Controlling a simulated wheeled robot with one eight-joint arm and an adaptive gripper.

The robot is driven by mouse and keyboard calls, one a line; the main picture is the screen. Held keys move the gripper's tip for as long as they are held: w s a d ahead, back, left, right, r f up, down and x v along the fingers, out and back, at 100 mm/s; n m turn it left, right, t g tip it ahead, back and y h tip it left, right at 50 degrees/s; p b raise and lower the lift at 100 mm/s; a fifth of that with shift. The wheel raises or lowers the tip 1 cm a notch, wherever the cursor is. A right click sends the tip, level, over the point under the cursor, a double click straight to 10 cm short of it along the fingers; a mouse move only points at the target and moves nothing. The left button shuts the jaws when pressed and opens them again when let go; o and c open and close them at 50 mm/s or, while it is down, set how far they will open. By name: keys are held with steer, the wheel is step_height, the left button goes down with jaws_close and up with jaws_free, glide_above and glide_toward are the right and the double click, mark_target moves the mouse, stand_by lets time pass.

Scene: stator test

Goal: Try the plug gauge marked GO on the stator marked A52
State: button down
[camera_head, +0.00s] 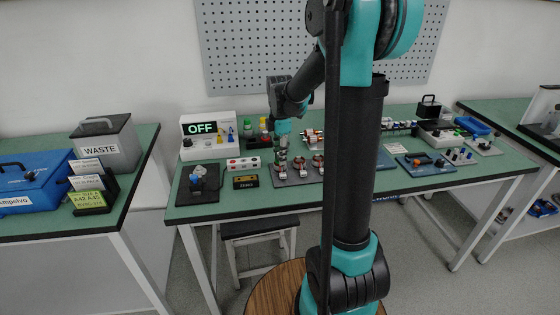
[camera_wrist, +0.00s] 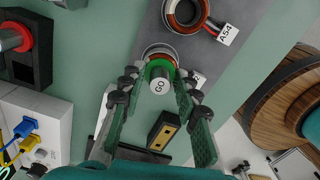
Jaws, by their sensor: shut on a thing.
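My gripper (camera_wrist: 160,84) is shut on a plug gauge (camera_wrist: 159,86) with a grey end marked GO and a green band. In the camera_head view my gripper (camera_head: 281,146) points down at the left end of a grey plate. A round stator (camera_wrist: 160,49) with a copper rim lies beneath the gauge in the camera_wrist view. Its tag (camera_wrist: 199,79) is mostly hidden behind a finger, so I cannot read it. The gauge overlaps the stator's middle; I cannot tell whether it is in the bore or above it. Another stator (camera_wrist: 186,12) beside it has a tag (camera_wrist: 228,35) starting with A5.
A tester showing OFF (camera_head: 202,130) stands behind left. Several other stators and tools crowd the bench to the right. The bench's front edge is near.

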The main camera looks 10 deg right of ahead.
steer(key=shift+r, duration=0.15)
steer(key=shift+r, duration=0.35)
steer(key=shift+r, duration=1.2)
stand_by(0.5)
steer(key=shift+r, duration=0.35)
steer(key=shift+r, duration=0.15)
steer(key=shift+r, duration=2.4)
